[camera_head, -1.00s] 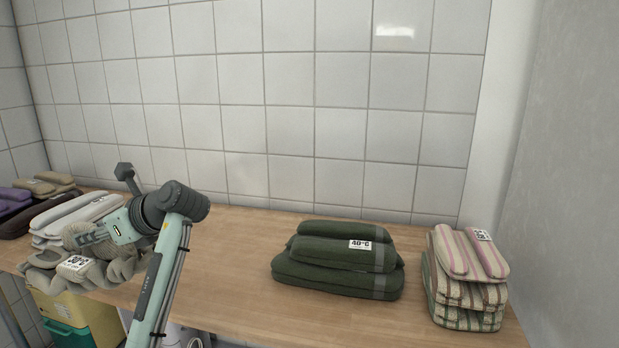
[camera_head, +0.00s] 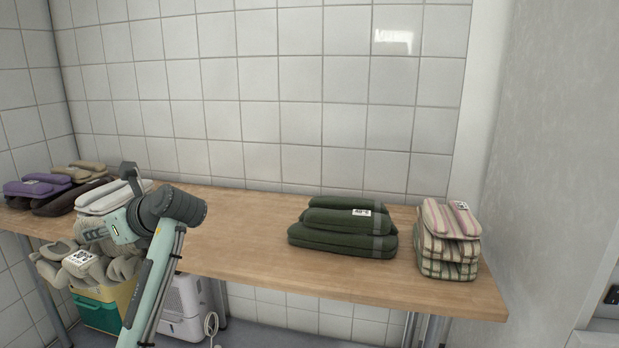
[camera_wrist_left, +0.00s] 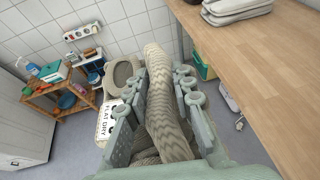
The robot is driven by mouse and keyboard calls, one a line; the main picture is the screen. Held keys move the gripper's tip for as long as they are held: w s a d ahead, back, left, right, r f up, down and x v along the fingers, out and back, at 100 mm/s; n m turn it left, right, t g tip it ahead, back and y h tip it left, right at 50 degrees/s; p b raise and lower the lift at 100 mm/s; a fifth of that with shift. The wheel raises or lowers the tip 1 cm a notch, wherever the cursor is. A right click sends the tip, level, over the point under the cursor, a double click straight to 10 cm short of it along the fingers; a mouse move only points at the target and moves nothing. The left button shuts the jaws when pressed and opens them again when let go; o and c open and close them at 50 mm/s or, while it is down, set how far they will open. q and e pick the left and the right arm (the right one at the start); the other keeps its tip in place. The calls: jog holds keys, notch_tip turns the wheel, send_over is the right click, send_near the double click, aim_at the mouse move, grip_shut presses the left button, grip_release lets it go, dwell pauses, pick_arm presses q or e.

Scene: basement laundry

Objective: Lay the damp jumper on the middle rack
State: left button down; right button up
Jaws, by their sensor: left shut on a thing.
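The damp jumper is a beige ribbed knit with a white label. It hangs in loose folds from my left gripper (camera_head: 92,234), in front of the table's left part in the head view. The jumper (camera_head: 112,268) also fills the middle of the left wrist view (camera_wrist_left: 168,118), where its label reads "FLAT DRY". My left gripper is shut on it, with one finger on each side of a thick fold. The lower part of the jumper is hidden by the fingers. I cannot make out a middle rack in either view. My right gripper is not in view.
A wooden table (camera_head: 240,240) carries green (camera_head: 345,240), striped (camera_head: 447,250) and white (camera_head: 112,197) folded piles, with purple ones (camera_head: 35,188) far left. A yellow-and-teal box (camera_head: 98,312) and white appliance (camera_head: 187,305) stand below. A wooden shelf unit (camera_wrist_left: 48,103) with bottles stands by the wall.

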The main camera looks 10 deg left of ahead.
pick_arm(q)
jog(key=w+d+m+t, duration=0.1)
jog(key=d, duration=0.1)
jog(key=d+f+m+t+h, duration=0.1)
jog(key=d+m+t, duration=0.1)
jog(key=w+d+m+t+h, duration=0.1)
jog(key=t, duration=0.1)
jog(key=shift+w+d+f+m, duration=0.35)
jog(key=shift+d+f+m, duration=0.05)
jog(key=s+d+f+m+t+h, duration=0.1)
jog(key=s+d+f+m+h, duration=0.1)
jog(key=d, duration=0.5)
jog(key=s+d+f+m+t+h, duration=0.2)
jog(key=d+f+m+h, duration=0.3)
jog(key=d, duration=0.3)
jog(key=s+d+f+m+t+h, duration=0.2)
jog(key=s+d+f+m+h, duration=0.1)
jog(key=d, duration=0.5)
jog(key=shift+s+f+m+h, duration=0.3)
jog(key=shift+s+f+h, duration=0.35)
jog(key=shift+f, duration=0.2)
jog(key=shift+r, duration=0.1)
jog(key=shift+f, duration=0.2)
jog(key=shift+a+r, duration=0.1)
jog(key=shift+r, duration=0.05)
jog(key=shift+a, duration=0.1)
